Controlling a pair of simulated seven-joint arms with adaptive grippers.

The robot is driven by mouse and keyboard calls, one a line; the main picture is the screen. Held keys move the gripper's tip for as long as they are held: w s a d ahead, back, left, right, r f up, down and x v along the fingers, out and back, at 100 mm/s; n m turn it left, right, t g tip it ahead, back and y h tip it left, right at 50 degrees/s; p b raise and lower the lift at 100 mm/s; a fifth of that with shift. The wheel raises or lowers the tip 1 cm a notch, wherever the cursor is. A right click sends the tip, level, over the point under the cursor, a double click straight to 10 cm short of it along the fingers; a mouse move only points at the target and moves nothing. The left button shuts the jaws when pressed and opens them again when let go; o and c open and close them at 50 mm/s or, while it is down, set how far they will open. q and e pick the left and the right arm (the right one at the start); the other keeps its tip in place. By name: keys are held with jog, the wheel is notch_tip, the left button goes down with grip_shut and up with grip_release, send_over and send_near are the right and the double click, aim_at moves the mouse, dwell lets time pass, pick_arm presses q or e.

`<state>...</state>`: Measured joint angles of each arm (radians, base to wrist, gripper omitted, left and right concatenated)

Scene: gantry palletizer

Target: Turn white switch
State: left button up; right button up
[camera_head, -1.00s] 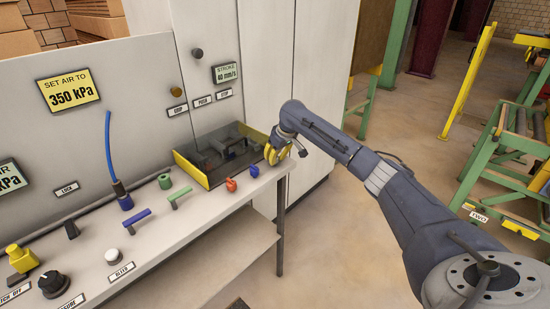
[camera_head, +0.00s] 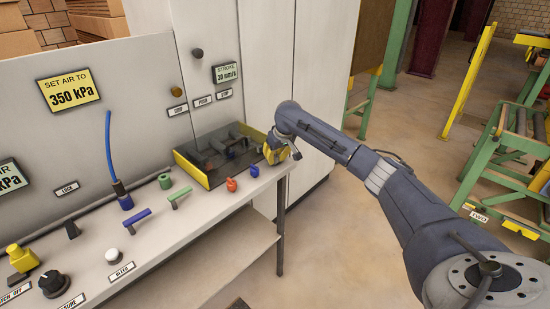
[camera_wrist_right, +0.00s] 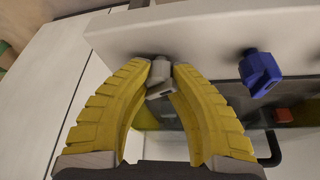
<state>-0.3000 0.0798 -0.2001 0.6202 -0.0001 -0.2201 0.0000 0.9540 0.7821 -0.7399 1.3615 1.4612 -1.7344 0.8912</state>
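The white switch (camera_wrist_right: 159,70) shows in the right wrist view as a small pale knob with a grey-white lever, on the pale panel. My right gripper (camera_wrist_right: 164,72) has its two yellow fingers closed in around it, with the tips against its sides. In the head view my right gripper (camera_head: 273,158) is at the right end of the bench, and its fingers hide the switch. A blue switch (camera_wrist_right: 260,73) stands to the right of the fingers in the wrist view; it also shows in the head view (camera_head: 254,171). My left gripper is out of view.
A red knob (camera_head: 231,185), green handle (camera_head: 179,196) and blue handle (camera_head: 136,217) stand along the bench (camera_head: 205,225). A dark, yellow-edged box (camera_head: 192,172) lies behind. A white round button (camera_head: 113,255) sits by the BLEED label. A tall cabinet (camera_head: 318,90) rises behind my gripper.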

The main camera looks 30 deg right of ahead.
jog(key=o, duration=0.4)
jog(key=shift+w+a+r, duration=0.1)
jog(key=shift+w+a, duration=0.05)
jog(key=shift+w, duration=0.1)
jog(key=shift+s, duration=0.1)
jog(key=v, duration=1.2)
jog(key=shift+s, duration=0.1)
